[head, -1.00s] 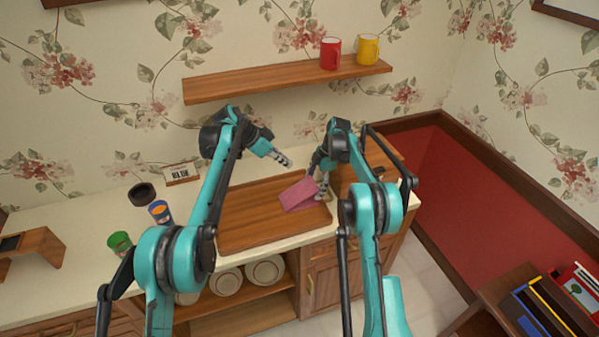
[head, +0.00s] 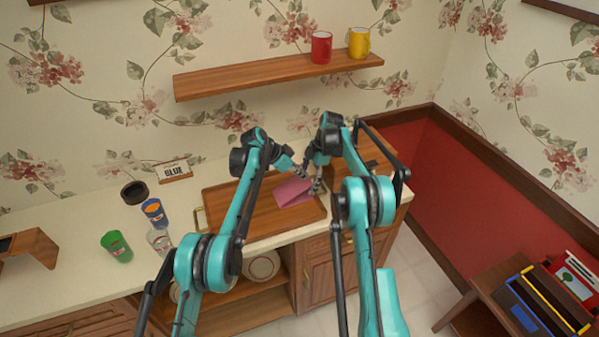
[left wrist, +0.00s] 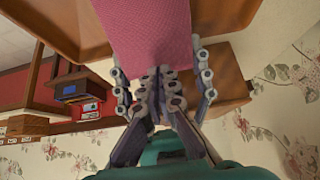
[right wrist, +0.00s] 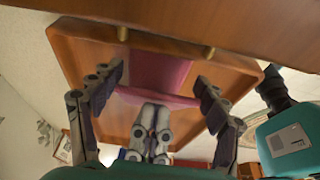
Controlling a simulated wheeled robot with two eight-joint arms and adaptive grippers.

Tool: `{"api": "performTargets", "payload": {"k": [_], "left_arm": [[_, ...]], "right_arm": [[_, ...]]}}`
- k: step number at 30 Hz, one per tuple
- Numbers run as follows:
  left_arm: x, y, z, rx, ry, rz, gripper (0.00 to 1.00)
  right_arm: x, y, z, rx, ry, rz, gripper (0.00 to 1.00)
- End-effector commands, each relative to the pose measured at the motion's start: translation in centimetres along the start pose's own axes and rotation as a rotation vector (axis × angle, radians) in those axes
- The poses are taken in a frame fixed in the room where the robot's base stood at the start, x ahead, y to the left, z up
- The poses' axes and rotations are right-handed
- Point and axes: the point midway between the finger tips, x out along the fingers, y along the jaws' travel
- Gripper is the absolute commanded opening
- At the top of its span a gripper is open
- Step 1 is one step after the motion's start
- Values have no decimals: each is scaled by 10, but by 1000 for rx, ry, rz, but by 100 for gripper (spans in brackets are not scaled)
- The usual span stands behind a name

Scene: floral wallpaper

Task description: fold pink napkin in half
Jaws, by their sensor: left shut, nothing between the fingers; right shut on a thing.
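The pink napkin (head: 292,192) lies on the right part of the wooden tray, its right side by my right gripper. It also shows in the left wrist view (left wrist: 145,35) and the right wrist view (right wrist: 160,72). My right gripper (head: 317,187) is shut on the napkin's right edge; the fingers partly hide the grip. My left gripper (head: 303,172) is shut and empty, just above the napkin's far edge and close beside my right gripper. I cannot tell whether it touches the cloth.
The wooden tray (head: 245,228) rests on the counter. Left of it stand a blue cup (head: 154,212), a clear glass (head: 159,241), a green cup (head: 116,246) and a dark bowl (head: 134,192). A shelf (head: 270,73) with red and yellow mugs hangs above. The tray's left part is clear.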

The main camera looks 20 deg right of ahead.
Motion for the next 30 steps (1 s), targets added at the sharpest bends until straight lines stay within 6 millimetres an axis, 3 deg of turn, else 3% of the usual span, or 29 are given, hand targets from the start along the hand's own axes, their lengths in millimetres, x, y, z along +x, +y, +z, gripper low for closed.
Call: {"api": "performTargets", "payload": {"k": [19, 20, 22, 30], "left_arm": [[17, 0, 0, 1, 0, 0, 0], [17, 0, 0, 1, 0, 0, 0], [17, 0, 0, 1, 0, 0, 0], [16, 0, 0, 0, 0, 0, 0]], "right_arm": [[0, 0, -2, -2, 3, -1, 63], [0, 0, -2, -2, 3, -1, 82], [0, 0, -2, -2, 2, -1, 98], [0, 0, 0, 0, 1, 0, 98]]}}
